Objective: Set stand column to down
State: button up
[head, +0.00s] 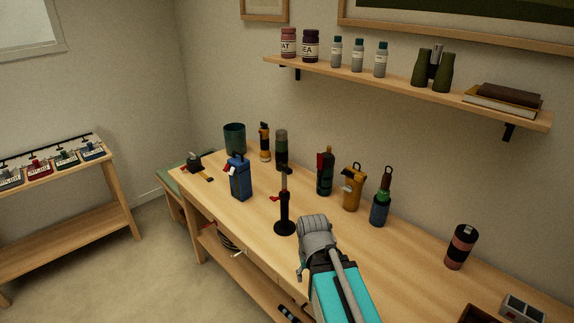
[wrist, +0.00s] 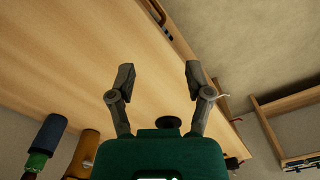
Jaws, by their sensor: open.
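The stand (head: 284,214) is upright on the workbench in the head view, with a round black base and a black lower tube. A thin grey-brown column (head: 284,182) rises from the tube's top, and a small red lever (head: 275,198) sticks out to the left at the joint. In the wrist view my gripper (wrist: 158,77) is open, with bare tabletop between its fingers. A black disc, perhaps the stand's base (wrist: 168,122), shows behind the gripper body, partly hidden. In the head view my wrist is just right of the stand, nearer the camera; the fingers cannot be made out.
A blue box-shaped lantern (head: 240,178) stands left of the stand. A dark green flask (head: 325,172), a yellow lantern (head: 352,188) and a blue-green bottle (head: 380,205) stand behind it. The bench (head: 410,250) is clear to the right, before a pink-black can (head: 460,246).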

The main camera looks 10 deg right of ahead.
jog(key=w+a+r+n+p, duration=0.1)
jog(key=w+r+p, duration=0.6)
jog(key=w, duration=0.1)
notch_tip(320, 180, up, 22)
jog(key=r+n+p, duration=0.1)
jog(key=n+p, duration=0.4)
jog(key=p, duration=1.7)
send_over(284, 166)
jog(key=shift+f, duration=0.25)
jog(key=shift+f, duration=0.2)
notch_tip(284, 166, down, 13)
jog(key=b, duration=1.3)
jog(key=shift+f+b, duration=0.2)
jog(key=shift+b, duration=0.1)
grip_shut()
